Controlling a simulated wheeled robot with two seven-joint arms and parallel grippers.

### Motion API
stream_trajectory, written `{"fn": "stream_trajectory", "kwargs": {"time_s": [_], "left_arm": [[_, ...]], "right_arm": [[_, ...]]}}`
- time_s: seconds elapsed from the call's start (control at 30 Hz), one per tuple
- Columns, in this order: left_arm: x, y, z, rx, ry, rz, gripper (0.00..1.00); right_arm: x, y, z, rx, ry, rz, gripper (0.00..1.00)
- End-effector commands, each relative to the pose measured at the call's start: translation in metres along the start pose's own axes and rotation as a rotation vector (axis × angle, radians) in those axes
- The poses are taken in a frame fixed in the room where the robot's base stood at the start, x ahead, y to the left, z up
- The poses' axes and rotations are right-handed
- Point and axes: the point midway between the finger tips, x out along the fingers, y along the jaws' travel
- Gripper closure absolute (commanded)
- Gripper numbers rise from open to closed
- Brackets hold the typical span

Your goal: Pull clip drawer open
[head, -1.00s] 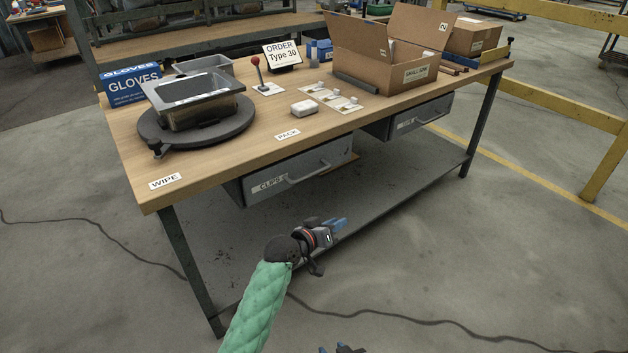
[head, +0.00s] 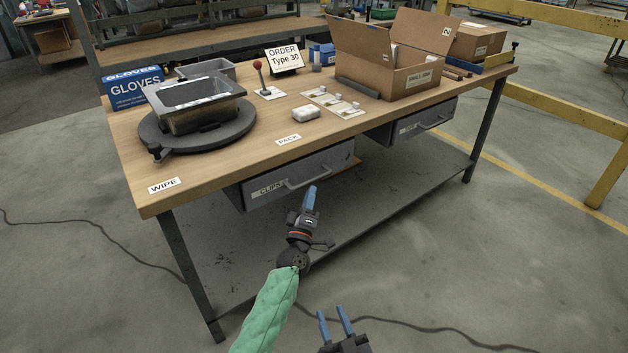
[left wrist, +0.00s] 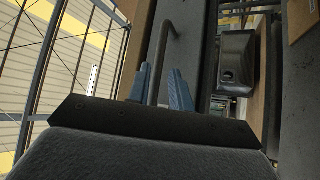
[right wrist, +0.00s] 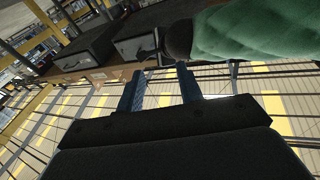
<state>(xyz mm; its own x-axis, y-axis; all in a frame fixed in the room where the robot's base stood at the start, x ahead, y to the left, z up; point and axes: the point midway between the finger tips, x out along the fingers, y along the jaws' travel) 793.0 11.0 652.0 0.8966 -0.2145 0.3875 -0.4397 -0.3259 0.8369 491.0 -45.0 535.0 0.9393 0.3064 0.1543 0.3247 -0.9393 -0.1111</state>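The grey clip drawer (head: 330,161), labelled CLIPS, hangs under the near edge of the workbench and looks shut. Its bar handle (head: 294,184) runs along the front. My left gripper (head: 311,188) points up at the right part of this handle. In the left wrist view the handle (left wrist: 166,45) passes between the two blue fingers, which stand apart with a gap beside the bar. Whether they touch it is hard to tell. My right gripper (head: 334,313) is open and empty, low in front of the bench; its parted fingers show in the right wrist view (right wrist: 160,82).
A second grey drawer (head: 425,118) hangs further right. On the workbench (head: 240,153) stand a grey bin (head: 200,115) on a dark turntable, a glove box (head: 132,90), a red-knobbed lever (head: 259,72) and an open carton (head: 418,76). A lower shelf (head: 400,175) lies beneath; the floor in front has a cable.

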Motion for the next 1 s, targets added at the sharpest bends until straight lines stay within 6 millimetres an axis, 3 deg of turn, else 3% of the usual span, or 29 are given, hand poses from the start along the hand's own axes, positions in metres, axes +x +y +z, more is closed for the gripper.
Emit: {"fn": "stream_trajectory", "kwargs": {"time_s": [0.2, 0.4, 0.8, 0.9, 1.0], "left_arm": [[0.034, 0.001, 0.000, -0.001, 0.000, 0.001, 0.78], [0.053, 0.000, 0.000, 0.000, -0.001, 0.000, 0.78], [0.060, 0.000, 0.000, 0.000, -0.001, 0.000, 0.78], [0.059, 0.000, 0.000, 0.000, -0.001, 0.000, 0.98], [0.059, 0.000, 0.000, 0.000, -0.001, 0.000, 1.00]], "right_arm": [[0.002, 0.000, -0.009, -0.003, 0.026, -0.002, 0.64], [0.004, -0.001, -0.016, -0.005, 0.051, -0.003, 0.64], [0.005, -0.001, -0.020, -0.007, 0.060, -0.004, 0.64], [0.005, -0.001, -0.020, -0.006, 0.060, -0.004, 0.64], [0.005, -0.001, -0.019, -0.006, 0.060, -0.004, 0.64]]}}
